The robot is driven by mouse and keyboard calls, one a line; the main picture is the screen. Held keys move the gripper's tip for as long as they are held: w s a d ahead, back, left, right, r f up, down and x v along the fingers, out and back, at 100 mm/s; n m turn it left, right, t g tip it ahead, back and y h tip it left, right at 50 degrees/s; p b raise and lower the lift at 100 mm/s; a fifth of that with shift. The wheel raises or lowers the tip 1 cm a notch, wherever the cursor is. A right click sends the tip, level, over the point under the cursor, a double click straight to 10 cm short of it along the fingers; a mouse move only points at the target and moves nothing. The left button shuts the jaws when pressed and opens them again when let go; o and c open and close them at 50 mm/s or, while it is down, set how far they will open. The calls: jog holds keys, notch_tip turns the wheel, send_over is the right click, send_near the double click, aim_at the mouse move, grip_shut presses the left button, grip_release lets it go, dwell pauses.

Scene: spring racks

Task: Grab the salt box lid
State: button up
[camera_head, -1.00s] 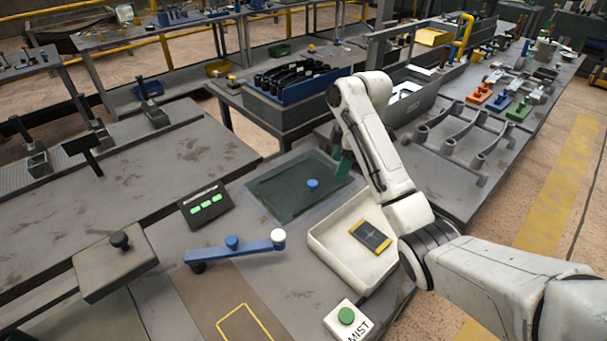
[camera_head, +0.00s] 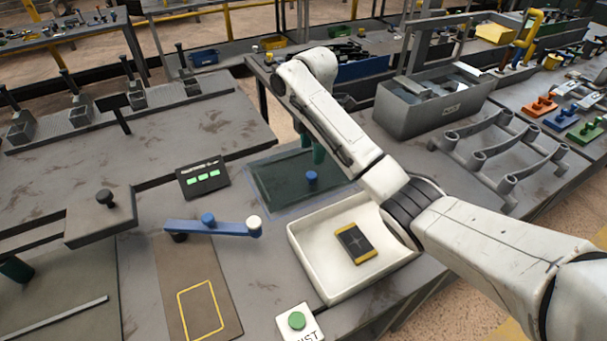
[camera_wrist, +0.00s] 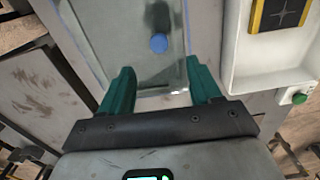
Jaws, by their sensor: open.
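A dark, glassy rectangular panel with a pale frame (camera_head: 275,190) lies on the bench and looks like the salt box lid. A round blue knob (camera_head: 311,178) stands near its middle. My gripper (camera_head: 312,146) hangs over the panel's far side, beyond the knob in the head view. Its green fingers point down, partly hidden by my arm. In the wrist view my gripper (camera_wrist: 163,68) is open and empty. The blue knob (camera_wrist: 158,43) shows between and ahead of the fingertips, apart from both, with the panel (camera_wrist: 120,35) around it.
A white tray (camera_head: 310,262) holding a black-and-yellow plate (camera_head: 356,243) stands right of the panel. A blue lever (camera_head: 205,227) and a dark display (camera_head: 203,179) are to its left. A green MIST button (camera_head: 297,320) is in front. A grey bin (camera_head: 425,108) stands behind.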

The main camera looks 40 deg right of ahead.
aim_at(311, 174)
notch_tip(311, 174, down, 4)
jog(key=shift+r+b, duration=0.1)
jog(key=shift+b, duration=0.3)
jog(key=shift+w+f+p, duration=0.1)
jog(key=shift+f+p, duration=0.45)
jog(key=shift+f, duration=2.1)
jog(key=shift+c, duration=0.2)
grip_shut()
